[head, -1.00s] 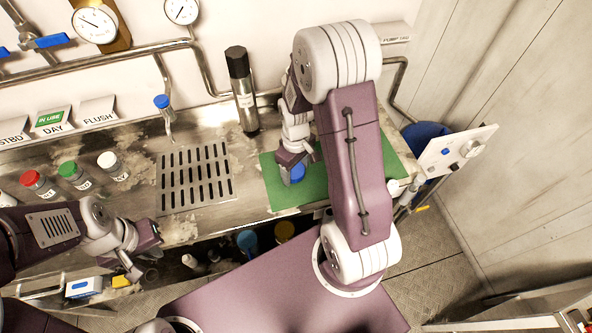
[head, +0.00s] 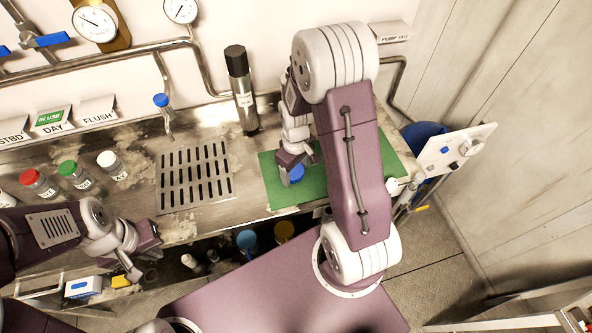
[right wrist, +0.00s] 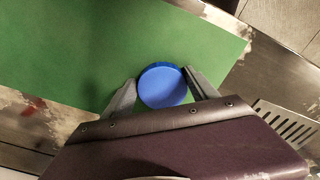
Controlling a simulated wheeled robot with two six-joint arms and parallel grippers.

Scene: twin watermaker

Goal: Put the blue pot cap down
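The blue pot cap (head: 297,174) is at the green mat (head: 282,195), under my right gripper (head: 292,163). In the right wrist view the cap (right wrist: 162,85) is a round blue disc between the two grey fingertips of my right gripper (right wrist: 161,82). The fingers lie against its sides, with green mat (right wrist: 90,50) behind it. I cannot tell whether its underside touches the mat. My left gripper (head: 143,256) is low at the left, in front of the bench edge, away from the cap; its fingertips are too small to judge.
Bottles with red (head: 30,177), green (head: 67,168) and white (head: 107,158) caps stand on the bench at the left. A slotted drain plate (head: 195,175) lies left of the mat. The mat's left part is clear.

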